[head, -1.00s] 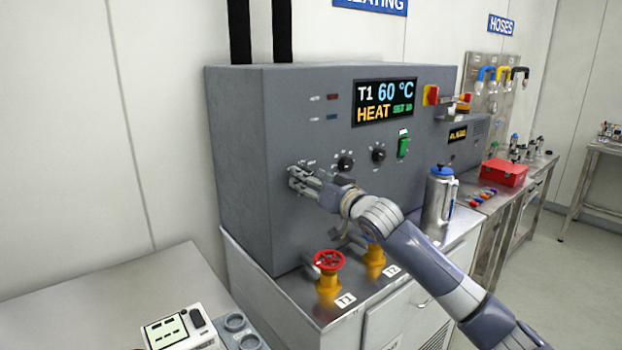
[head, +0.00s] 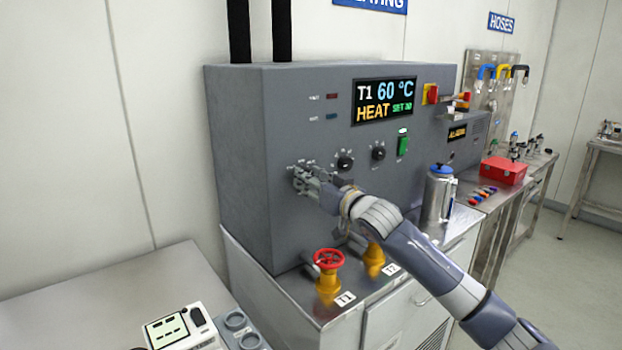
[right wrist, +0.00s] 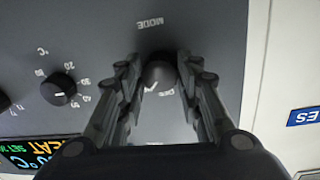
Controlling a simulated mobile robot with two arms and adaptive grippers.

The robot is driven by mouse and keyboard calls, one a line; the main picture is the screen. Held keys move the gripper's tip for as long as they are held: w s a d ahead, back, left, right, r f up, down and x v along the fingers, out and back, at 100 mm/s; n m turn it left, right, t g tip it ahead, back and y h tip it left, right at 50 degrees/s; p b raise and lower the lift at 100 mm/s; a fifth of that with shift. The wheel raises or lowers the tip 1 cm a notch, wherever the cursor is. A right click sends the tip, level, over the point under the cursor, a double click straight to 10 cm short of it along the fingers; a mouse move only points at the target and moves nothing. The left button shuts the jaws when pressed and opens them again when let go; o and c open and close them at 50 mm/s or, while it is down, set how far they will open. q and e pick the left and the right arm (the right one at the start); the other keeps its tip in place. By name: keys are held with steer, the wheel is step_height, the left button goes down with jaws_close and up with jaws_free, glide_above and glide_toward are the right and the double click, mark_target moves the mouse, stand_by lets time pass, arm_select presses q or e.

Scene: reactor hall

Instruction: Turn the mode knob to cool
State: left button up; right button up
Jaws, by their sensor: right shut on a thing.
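The mode knob (right wrist: 158,76) is a dark round knob on the grey panel, with the word MODE beside it in the right wrist view. A short white mark shows at its edge, and the small lettering there is hard to read. My right gripper (head: 303,180) is shut on this knob, one finger on each side. In the head view the gripper hides the knob. The heating cabinet (head: 238,165) carries a display (head: 384,101) reading T1 60 °C and HEAT. My left gripper is not in view.
Two more dark knobs (head: 344,162) (head: 378,152) and a green switch (head: 403,142) sit right of my gripper. Below stand a red-wheeled valve (head: 328,262), a yellow valve (head: 374,256) and a metal flask (head: 438,196). The bench at the lower left (head: 110,300) has free room.

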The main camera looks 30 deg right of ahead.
steer(key=n+p, duration=0.2)
steer(key=n, duration=0.7)
steer(key=n+y+p, duration=0.1)
steer(key=n+p, duration=0.2)
steer(key=n, duration=0.7)
steer(key=shift+d+f+t+y, duration=0.1)
steer(key=shift+d+t+y, duration=0.05)
steer(key=shift+t+y, duration=0.15)
steer(key=shift+n, duration=0.3)
steer(key=o, duration=1.1)
steer(key=shift+c, duration=0.2)
steer(key=s+d, duration=0.1)
steer(key=s, duration=1)
steer(key=shift+s+f, duration=0.4)
steer(key=shift+f, duration=0.05)
